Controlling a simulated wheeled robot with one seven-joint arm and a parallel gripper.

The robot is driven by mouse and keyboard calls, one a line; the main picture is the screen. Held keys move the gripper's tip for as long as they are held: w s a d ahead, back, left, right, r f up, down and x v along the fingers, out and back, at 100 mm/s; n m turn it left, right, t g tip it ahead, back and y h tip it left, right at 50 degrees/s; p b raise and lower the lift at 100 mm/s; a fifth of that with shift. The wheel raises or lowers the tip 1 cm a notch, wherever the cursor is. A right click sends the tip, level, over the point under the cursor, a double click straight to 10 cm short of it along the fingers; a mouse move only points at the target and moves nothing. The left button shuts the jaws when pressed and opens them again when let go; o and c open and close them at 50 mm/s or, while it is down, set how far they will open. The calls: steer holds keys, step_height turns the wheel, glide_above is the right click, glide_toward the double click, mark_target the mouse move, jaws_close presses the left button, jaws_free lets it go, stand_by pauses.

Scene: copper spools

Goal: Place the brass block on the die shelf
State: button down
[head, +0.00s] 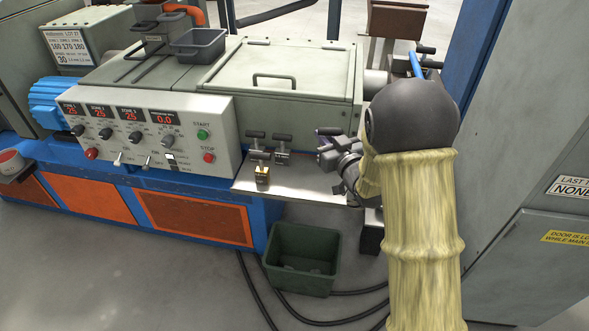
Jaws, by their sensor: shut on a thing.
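A small brass-coloured block (262,175) with a darker top stands near the front left of the metal die shelf (302,184). The shelf juts out from the front of the machine. My gripper (325,148) is over the right part of the shelf, pointing left, to the right of the brass-coloured block and apart from it. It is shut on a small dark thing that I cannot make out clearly. My wrist and arm hide the right end of the shelf.
Two dark T-handled pieces (282,148) stand at the back of the shelf, left of my gripper. The control panel (150,130) rises to the left. A green bin (303,262) stands on the floor below, near cables. A grey cabinet (530,190) stands at the right.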

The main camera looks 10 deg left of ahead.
steer(key=b, duration=0.1)
glide_above(321, 184)
step_height(321, 184, down, 6)
stand_by(0.5)
steer(key=shift+f+b, duration=0.4)
steer(key=shift+f, duration=1.6)
steer(key=shift+r, duration=0.1)
steer(key=c, duration=1.9)
jaws_free()
steer(key=shift+f, duration=0.2)
steer(key=o, duration=0.4)
steer(key=shift+o, duration=0.2)
steer(key=shift+r, duration=0.2)
